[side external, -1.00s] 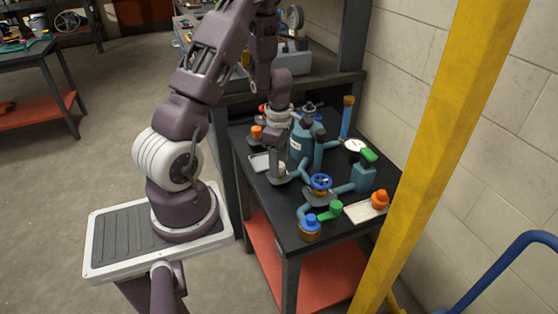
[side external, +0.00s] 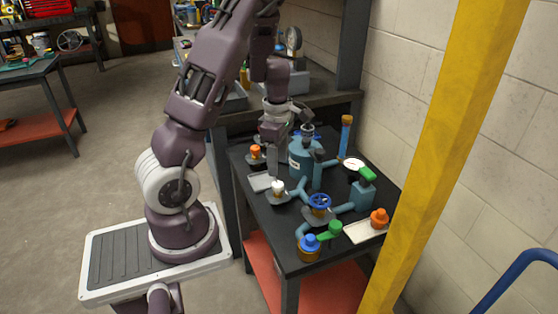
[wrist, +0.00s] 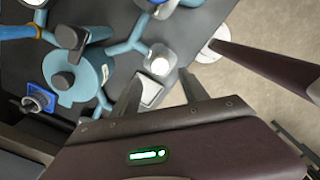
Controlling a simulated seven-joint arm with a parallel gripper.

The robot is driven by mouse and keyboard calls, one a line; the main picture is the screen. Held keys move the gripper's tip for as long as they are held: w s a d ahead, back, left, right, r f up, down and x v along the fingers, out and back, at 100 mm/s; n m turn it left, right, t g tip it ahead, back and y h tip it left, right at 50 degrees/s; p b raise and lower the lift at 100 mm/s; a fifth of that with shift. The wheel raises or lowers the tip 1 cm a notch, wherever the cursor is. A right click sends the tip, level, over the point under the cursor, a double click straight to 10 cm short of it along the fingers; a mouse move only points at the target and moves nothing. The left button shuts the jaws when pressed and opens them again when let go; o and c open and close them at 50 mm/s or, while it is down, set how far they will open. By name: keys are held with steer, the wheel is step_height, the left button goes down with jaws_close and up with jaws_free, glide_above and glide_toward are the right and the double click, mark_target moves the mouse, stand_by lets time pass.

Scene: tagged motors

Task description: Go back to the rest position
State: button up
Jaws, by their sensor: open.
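My gripper (side external: 273,148) hangs above the dark bench, left of the blue tank (side external: 302,158). In the wrist view its two fingers (wrist: 160,92) are spread apart with nothing held between them. A white-topped fitting (side external: 277,186) stands on the bench below the gripper, apart from it. It also shows in the wrist view (wrist: 160,62), beyond the fingertips. A small pale tray (side external: 260,182) lies left of the fitting and is partly seen between the fingers. No tag can be read at this size.
Blue pipes with a blue handwheel (side external: 320,201), a green-handled valve (side external: 334,229) and an orange knob (side external: 379,217) fill the bench's right and front. A yellow post (side external: 446,150) stands at the right. Open floor lies to the left.

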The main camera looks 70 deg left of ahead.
steer(key=w+d+r+m+t+h, duration=0.2)
steer(key=d+r+m+t, duration=0.1)
steer(key=d+r+m, duration=1)
steer(key=s+d+r+m+t+y, duration=0.1)
steer(key=s+d+r+m, duration=0.2)
steer(key=s+d+m, duration=0.2)
steer(key=s+d+r+m+t+y, duration=0.1)
steer(key=s+d+r+m, duration=0.3)
steer(key=s+m, duration=0.5)
steer(key=shift+d+t, duration=0.3)
steer(key=shift+d, duration=0.5)
steer(key=shift+w+r, duration=0.1)
